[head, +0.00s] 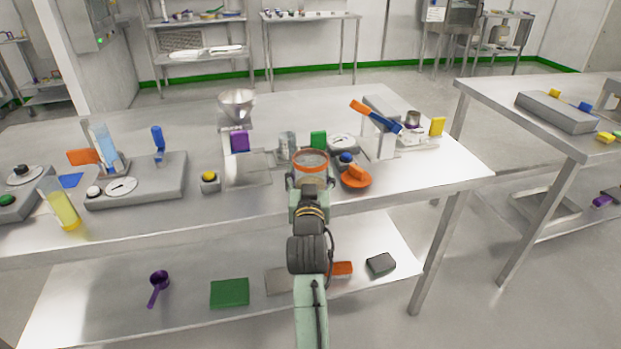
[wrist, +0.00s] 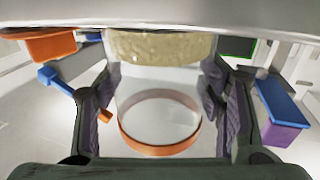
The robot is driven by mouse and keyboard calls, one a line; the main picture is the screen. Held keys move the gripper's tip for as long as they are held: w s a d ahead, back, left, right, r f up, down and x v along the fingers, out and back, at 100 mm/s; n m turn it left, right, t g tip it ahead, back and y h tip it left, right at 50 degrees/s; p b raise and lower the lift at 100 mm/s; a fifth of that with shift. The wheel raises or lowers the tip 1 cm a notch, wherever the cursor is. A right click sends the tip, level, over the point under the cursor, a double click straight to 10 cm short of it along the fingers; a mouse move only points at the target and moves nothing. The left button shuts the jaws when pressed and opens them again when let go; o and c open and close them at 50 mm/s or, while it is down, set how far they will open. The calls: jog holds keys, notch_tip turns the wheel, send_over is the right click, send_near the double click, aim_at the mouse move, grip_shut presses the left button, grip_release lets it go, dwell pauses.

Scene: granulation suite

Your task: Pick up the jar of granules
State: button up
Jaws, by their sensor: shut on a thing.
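The jar of granules is a clear cylinder with an orange ring at its rim. In the head view the jar (head: 311,160) is at the front middle of the near steel table, just beyond my gripper (head: 309,178). In the wrist view the jar (wrist: 158,85) stands between the two dark fingers of my gripper (wrist: 160,105), which are shut on its sides. Pale granules fill the end at the top of that picture; the orange ring is at the other end. I cannot tell whether the jar's base touches the table.
Close right of the jar are an orange dish (head: 356,178) and a blue-knobbed item (head: 346,158). A green block (head: 318,139) is behind it. The lower shelf (head: 190,300) holds loose items.

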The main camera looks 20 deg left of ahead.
jog(key=shift+r, duration=0.1)
notch_tip(320, 180, up, 10)
jog(key=shift+b, duration=0.4)
dwell(0.4)
